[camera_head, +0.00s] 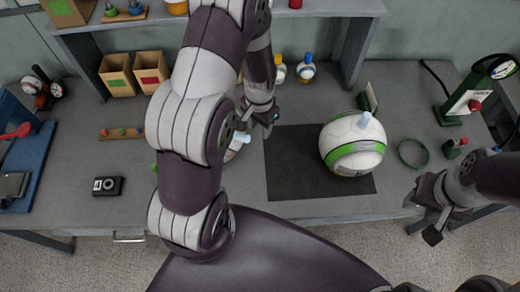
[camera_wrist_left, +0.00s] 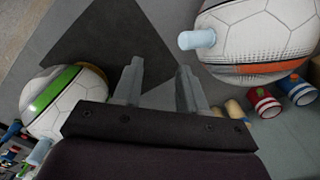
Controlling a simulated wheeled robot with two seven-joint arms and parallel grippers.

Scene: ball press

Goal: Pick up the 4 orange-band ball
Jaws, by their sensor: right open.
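The orange-band ball (camera_wrist_left: 262,45), white with a light blue peg, lies at the upper right in the left wrist view. In the head view my left arm hides most of it; a sliver (camera_head: 232,155) shows. My left gripper (camera_head: 258,122) is beside it; its two fingers (camera_wrist_left: 160,88) stand apart, empty, in the wrist view. The green-band ball (camera_head: 352,150) sits on the dark mat (camera_head: 292,175), with a light blue peg on top; it also shows at left in the wrist view (camera_wrist_left: 45,100). My right gripper (camera_head: 421,217) is open and empty at the front right.
A green ring (camera_head: 413,153) lies right of the mat. A gauge stand (camera_head: 470,98) is at the far right. Small bottles (camera_head: 306,68) stand behind the mat under a shelf (camera_head: 330,8). A black camera-like box (camera_head: 107,186) and blue tray (camera_head: 28,180) lie at left.

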